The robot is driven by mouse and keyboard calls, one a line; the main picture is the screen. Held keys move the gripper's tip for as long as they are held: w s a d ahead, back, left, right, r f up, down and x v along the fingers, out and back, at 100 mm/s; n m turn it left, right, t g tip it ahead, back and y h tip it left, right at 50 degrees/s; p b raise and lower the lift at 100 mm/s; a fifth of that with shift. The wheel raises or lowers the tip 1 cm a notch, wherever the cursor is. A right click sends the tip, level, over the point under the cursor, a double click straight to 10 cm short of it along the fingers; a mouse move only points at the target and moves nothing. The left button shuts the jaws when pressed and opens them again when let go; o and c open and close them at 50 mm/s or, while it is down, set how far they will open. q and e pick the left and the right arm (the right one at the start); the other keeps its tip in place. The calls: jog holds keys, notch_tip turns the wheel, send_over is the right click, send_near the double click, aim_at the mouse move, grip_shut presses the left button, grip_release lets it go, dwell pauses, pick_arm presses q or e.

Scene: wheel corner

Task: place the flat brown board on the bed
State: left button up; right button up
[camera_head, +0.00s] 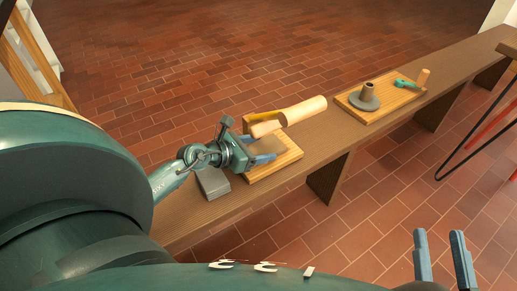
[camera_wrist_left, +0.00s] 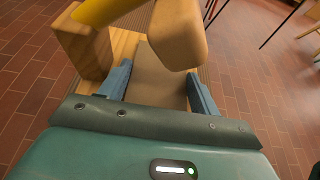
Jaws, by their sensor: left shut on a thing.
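My left gripper (camera_head: 264,153) is over the near light wooden slab (camera_head: 283,164) on the long bench. It is shut on the flat brown board (camera_wrist_left: 153,80), which shows between its blue fingers in the left wrist view. In the head view the board is mostly hidden by the gripper. I cannot tell whether it touches the slab, nor which thing is the bed. My right gripper (camera_head: 442,250) is at the lower right of the head view, fingers apart, empty, over the floor.
A grey block (camera_head: 213,182) lies left of the slab. Another slab (camera_head: 375,115) farther right holds a grey flanged piece (camera_head: 365,98).

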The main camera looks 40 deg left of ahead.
pick_arm(q)
jog(key=shift+f, duration=0.2)
jog(key=o, duration=1)
jog(key=shift+o, duration=0.2)
